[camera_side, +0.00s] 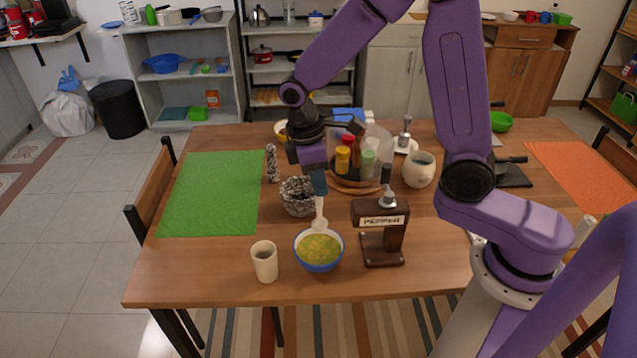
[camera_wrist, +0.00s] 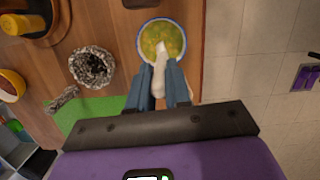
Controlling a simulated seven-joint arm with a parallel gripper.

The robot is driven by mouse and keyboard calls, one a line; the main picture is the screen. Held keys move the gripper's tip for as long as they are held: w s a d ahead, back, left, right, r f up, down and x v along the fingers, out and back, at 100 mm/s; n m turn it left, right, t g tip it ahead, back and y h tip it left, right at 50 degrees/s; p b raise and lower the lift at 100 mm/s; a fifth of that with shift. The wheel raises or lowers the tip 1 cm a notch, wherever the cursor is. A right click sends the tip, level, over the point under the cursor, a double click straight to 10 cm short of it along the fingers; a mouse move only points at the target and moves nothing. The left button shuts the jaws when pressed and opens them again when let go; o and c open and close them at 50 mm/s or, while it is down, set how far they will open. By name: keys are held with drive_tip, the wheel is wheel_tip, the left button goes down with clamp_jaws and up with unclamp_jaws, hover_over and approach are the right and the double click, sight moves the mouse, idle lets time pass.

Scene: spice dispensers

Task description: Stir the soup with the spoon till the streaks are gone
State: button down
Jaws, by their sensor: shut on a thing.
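The soup (camera_side: 318,249) is yellow-green and fills a blue bowl with a pale rim (camera_side: 318,268) near the table's front edge. It also shows in the wrist view (camera_wrist: 163,36), with mottled lighter and darker patches; I cannot tell whether these are streaks. My gripper (camera_side: 319,185) points down above the bowl and is shut on the pale spoon (camera_side: 320,212). In the wrist view the spoon (camera_wrist: 160,68) sits between the blue fingertips (camera_wrist: 160,82), and its lower end reaches over or into the soup. The exact depth of the spoon is not clear.
A brown pepper dispenser (camera_side: 383,230) stands close on the right of the bowl. A beige cup (camera_side: 264,261) stands close on the left. A green mat (camera_side: 212,195) lies at the left, mostly bare.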

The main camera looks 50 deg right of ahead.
idle(0.4)
drive_tip(key=s+f+m+g+y, duration=0.3)
drive_tip(key=s+g+y, duration=0.3)
drive_tip(key=g, duration=0.1)
drive_tip(key=w+r+m+y, duration=0.3)
drive_tip(key=w+y, duration=0.3)
drive_tip(key=y, duration=0.6)
drive_tip(key=shift+m+t, duration=0.3)
drive_tip(key=shift+m, duration=0.3)
